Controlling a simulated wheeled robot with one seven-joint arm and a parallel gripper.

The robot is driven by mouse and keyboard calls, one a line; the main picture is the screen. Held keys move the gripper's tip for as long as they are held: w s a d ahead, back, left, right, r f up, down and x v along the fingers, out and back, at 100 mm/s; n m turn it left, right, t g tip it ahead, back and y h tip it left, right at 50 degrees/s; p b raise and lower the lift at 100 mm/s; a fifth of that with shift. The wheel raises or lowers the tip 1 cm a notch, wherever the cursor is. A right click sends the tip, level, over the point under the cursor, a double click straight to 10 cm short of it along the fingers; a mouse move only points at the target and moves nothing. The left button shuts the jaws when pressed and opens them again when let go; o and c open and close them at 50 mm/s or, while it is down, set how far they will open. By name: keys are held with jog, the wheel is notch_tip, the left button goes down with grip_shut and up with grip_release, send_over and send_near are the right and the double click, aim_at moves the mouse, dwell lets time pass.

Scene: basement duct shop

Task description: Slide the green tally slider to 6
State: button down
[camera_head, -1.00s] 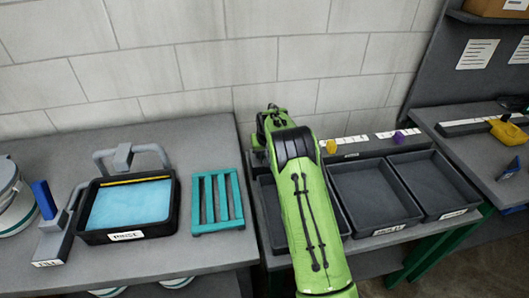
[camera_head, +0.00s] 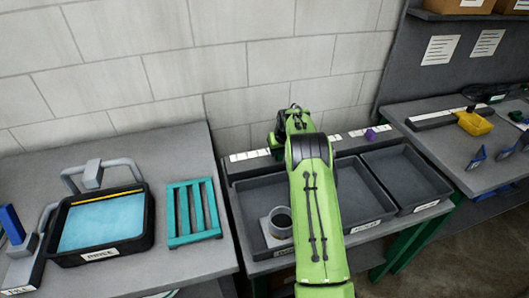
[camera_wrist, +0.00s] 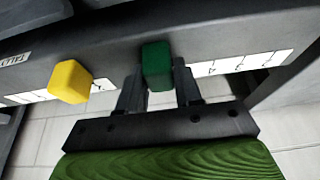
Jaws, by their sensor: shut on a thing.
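The green tally slider (camera_wrist: 156,62) is a dark green block on the grey rail (camera_wrist: 215,35). My gripper (camera_wrist: 158,84) is shut on it, one finger on each side. A yellow slider (camera_wrist: 70,82) sits to the left of it on the same rail in the wrist view, apart from my fingers. White number strips (camera_wrist: 243,62) show on both sides of the green slider; the digits are too blurred to read surely. In the head view my light green arm hides the green and yellow sliders. A purple slider (camera_head: 370,134) shows there to the right of my arm.
Grey trays (camera_head: 407,180) stand in front of the rail; the left one holds a pale block with a dark round opening (camera_head: 280,222). A teal rack (camera_head: 193,212) and a blue-filled basin (camera_head: 102,222) are on the left bench.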

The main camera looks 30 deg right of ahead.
jog(key=shift+s+d, duration=0.2)
jog(key=shift+d, duration=0.5)
jog(key=c, duration=0.8)
grip_release()
jog(key=shift+d, duration=0.15)
jog(key=shift+c, duration=0.2)
jog(key=shift+r, duration=0.35)
jog(key=v, duration=1.5)
jog(key=shift+p, duration=0.45)
jog(key=shift+s, duration=0.15)
